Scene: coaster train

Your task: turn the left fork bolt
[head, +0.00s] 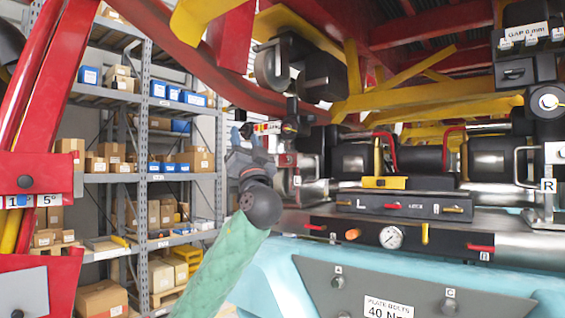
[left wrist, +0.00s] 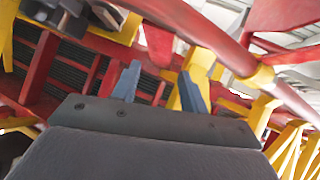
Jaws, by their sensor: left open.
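My left gripper (head: 250,134) is in the middle of the head view, at the end of my green-sleeved arm, with its fingers pointing up. In the left wrist view its two blue-grey fingers (left wrist: 160,86) stand apart with nothing between them. The left fork (head: 291,125) seems to be the dark upright piece just right of the gripper, above the plate marked L (head: 297,180). Its bolt is small here and I cannot make it out clearly. The gripper appears apart from it. The matching right fork bolt (head: 548,102) shows at the far right, above the R plate (head: 548,185).
Red and yellow beams (left wrist: 150,15) hang close above the gripper. A black control bar (head: 400,205) and a gauge (head: 390,237) sit right of my arm, over a light-blue body (head: 275,275). Shelves with boxes (head: 150,130) stand behind on the left.

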